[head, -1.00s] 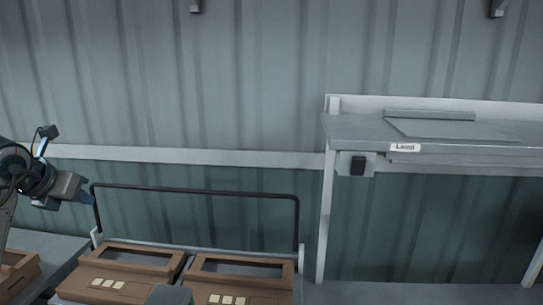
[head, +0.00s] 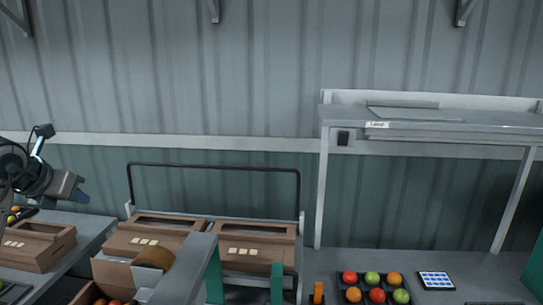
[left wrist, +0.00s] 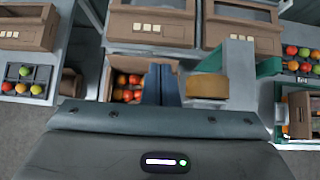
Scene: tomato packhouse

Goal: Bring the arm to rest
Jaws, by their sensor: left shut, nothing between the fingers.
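My left arm comes in at the left edge of the head view, and its gripper (head: 80,193) hangs in the air above the left bench. In the left wrist view the two dark blue fingers (left wrist: 161,85) lie together with nothing between them. The gripper is shut and empty, apart from the things below it. Below the fingers the wrist view shows a carton (left wrist: 108,88) with red and orange tomatoes in it. My right gripper is not in either view.
Brown boxes (head: 150,232) stand on a rack with a black hoop (head: 215,167). A tray of tomatoes (head: 372,296) and a blue-screened device (head: 436,281) lie on the right bench, under a grey shelf (head: 440,118).

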